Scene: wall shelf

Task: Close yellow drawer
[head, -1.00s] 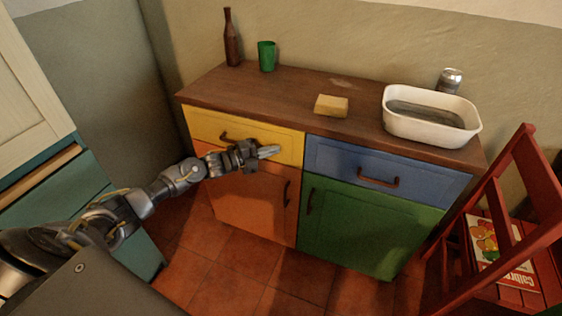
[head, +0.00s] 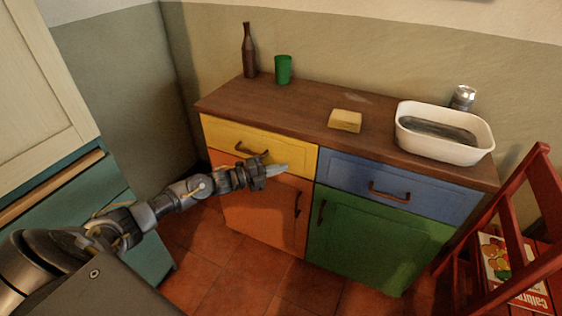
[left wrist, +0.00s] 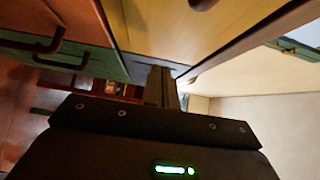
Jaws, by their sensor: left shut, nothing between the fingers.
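The yellow drawer (head: 222,132) is at the top left of the cabinet, below the wooden top. In the head view its front looks about flush with the blue drawer beside it. Its dark handle (head: 250,152) is partly covered by my left gripper. My left gripper (head: 282,169) is shut and empty, in front of the drawer's lower right part; I cannot tell whether it touches. In the left wrist view the gripper fingers (left wrist: 162,86) point along a yellow front (left wrist: 165,25), with a dark handle (left wrist: 203,4) at the top edge. My right gripper is out of view.
The blue drawer (head: 420,195), orange door (head: 260,210) and green door (head: 375,240) adjoin. A bottle (head: 249,52), green cup (head: 283,69), sponge (head: 345,121), white basin (head: 480,148) and can (head: 462,97) stand on top. A red chair (head: 510,225) is at right.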

